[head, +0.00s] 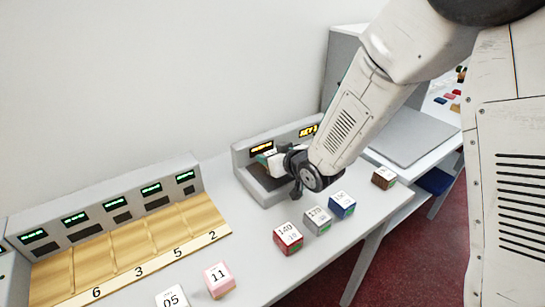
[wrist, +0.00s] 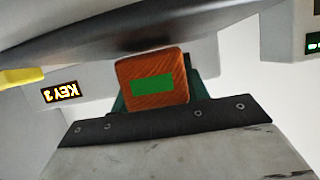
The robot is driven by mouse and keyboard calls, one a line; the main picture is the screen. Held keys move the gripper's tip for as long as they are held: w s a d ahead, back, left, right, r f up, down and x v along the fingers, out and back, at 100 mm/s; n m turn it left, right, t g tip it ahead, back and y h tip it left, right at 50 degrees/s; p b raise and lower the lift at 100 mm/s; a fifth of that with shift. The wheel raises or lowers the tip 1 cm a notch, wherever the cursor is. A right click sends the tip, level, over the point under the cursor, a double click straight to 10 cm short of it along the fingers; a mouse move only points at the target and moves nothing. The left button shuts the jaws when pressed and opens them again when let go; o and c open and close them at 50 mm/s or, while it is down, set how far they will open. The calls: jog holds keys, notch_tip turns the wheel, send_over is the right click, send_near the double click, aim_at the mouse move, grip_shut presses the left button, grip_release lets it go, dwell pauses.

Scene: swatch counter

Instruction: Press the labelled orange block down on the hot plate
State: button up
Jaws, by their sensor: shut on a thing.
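My gripper (head: 274,162) is at the grey station with the lit displays and is shut on the orange block (wrist: 152,82). The block's orange face carries a green label in the wrist view. In the head view my gripper hides the block. The dark plate (head: 257,180) in the station's recess shows partly, below and left of my gripper. I cannot tell whether the block touches the plate. A lit KEY 3 display (wrist: 61,92) appears upside down in the wrist view.
Red (head: 288,238), grey (head: 317,220), blue (head: 342,205) and brown (head: 383,178) blocks stand along the counter's front edge. Pink (head: 218,280) and white (head: 172,298) blocks stand nearer. A numbered wooden rack (head: 130,250) is at left. Bare counter lies between rack and station.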

jog(key=shift+r, duration=3.2)
